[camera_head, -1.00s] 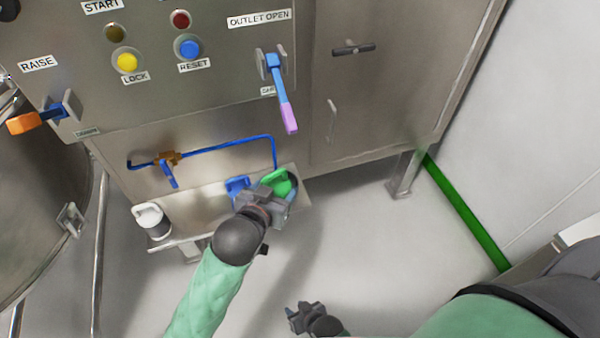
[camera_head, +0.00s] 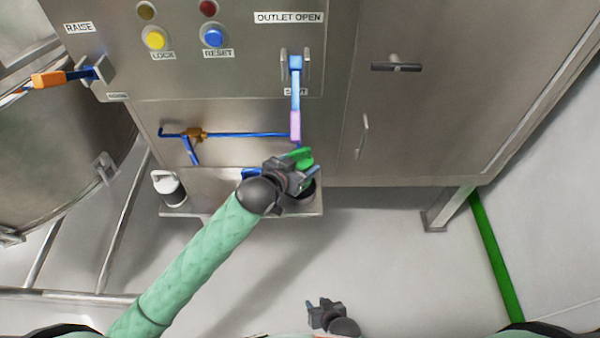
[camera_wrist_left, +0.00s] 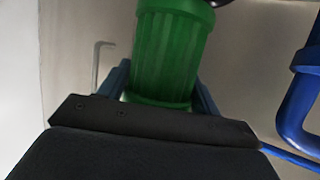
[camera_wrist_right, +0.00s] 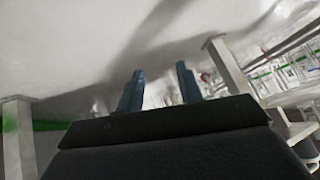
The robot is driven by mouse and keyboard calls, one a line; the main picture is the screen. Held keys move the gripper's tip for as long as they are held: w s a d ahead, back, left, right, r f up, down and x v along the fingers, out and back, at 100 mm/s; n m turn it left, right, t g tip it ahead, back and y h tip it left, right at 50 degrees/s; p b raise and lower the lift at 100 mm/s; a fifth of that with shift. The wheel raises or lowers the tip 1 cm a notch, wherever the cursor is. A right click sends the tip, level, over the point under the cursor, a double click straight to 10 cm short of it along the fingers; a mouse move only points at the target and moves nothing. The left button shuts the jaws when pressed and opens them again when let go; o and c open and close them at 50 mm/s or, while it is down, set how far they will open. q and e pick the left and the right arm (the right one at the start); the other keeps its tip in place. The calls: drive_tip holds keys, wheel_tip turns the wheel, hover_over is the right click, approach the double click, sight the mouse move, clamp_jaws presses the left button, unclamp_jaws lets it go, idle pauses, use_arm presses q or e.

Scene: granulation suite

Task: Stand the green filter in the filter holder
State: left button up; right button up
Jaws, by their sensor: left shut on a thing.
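The green filter (camera_wrist_left: 170,50), a ribbed cylinder, is between the fingers of my left gripper (camera_head: 303,178), which is shut on it. In the head view its green top (camera_head: 298,157) shows just behind the gripper, over the right end of the low shelf. A dark round thing (camera_head: 302,196), perhaps the filter holder, shows below the gripper on the shelf, mostly hidden. I cannot tell whether the filter touches it. My right gripper (camera_head: 322,312) is low at the front, empty, with its fingers (camera_wrist_right: 158,88) apart.
The shelf (camera_head: 205,209) also bears a white-topped canister (camera_head: 168,186) at left and a blue-handled thing (camera_head: 249,173) mostly behind my left arm. A blue pipe (camera_head: 245,135) and the blue-and-purple outlet lever (camera_head: 295,100) are close above. The floor at right is clear.

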use_arm(q)
drive_tip(key=shift+f, duration=0.25)
wheel_tip(320, 180, down, 4)
drive_tip(key=shift+r, duration=0.2)
drive_tip(key=shift+f, duration=0.25)
use_arm(e)
drive_tip(key=shift+s+f, duration=0.2)
drive_tip(key=shift+s, duration=0.15)
use_arm(q)
drive_tip(key=shift+f, duration=0.15)
drive_tip(key=shift+f, duration=0.1)
use_arm(e)
drive_tip(key=shift+w+r, duration=0.15)
